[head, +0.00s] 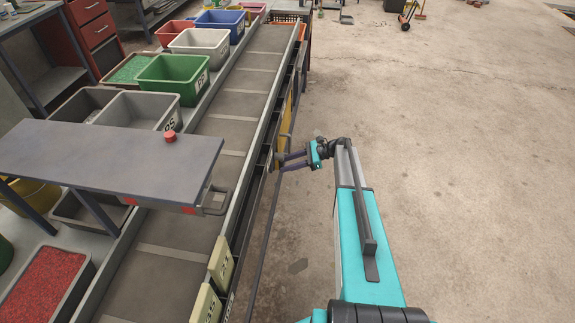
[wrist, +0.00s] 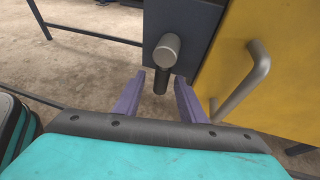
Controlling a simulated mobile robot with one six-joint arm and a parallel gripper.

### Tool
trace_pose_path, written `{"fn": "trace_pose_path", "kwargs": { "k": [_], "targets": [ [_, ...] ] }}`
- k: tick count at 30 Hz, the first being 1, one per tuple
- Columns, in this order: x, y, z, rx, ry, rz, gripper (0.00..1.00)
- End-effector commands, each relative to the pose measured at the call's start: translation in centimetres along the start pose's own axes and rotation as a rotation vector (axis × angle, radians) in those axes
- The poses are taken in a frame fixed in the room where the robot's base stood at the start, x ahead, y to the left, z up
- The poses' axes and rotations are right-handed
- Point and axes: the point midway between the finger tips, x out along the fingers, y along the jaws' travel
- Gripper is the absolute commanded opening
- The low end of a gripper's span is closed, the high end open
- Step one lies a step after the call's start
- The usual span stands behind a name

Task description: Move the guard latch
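The guard latch appears to be a grey round knob (wrist: 166,48) with a short dark stem (wrist: 160,77), in front of a dark plate (wrist: 190,28) beside the yellow guard panel (wrist: 225,60) in the wrist view. My gripper (wrist: 160,84) is open and empty, its two purple fingers apart. The stem shows between the fingertips, with the knob just above them in the picture; I cannot tell if they touch. In the head view, my gripper (head: 281,162) points left at the conveyor's side, by the yellow panel (head: 285,110). The latch is too small to make out there.
A grey bar handle (wrist: 245,82) stands out from the yellow panel, close right of my right finger. The conveyor (head: 222,127) runs along the left with coloured bins, including a green one (head: 173,73), beyond it. Open concrete floor (head: 450,130) lies to the right.

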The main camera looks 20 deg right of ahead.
Motion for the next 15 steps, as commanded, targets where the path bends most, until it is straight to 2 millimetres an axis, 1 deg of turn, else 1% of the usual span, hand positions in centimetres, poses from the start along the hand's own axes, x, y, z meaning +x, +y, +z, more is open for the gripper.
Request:
{"fn": "trace_pose_path", "kwargs": {
  "k": [8, 15],
  "targets": [
    [-3.1, 0.0, -0.2, 0.0, 0.001, -0.002, 0.37],
    [-7.0, 0.1, -0.2, 0.0, 0.001, -0.002, 0.37]
  ]
}}
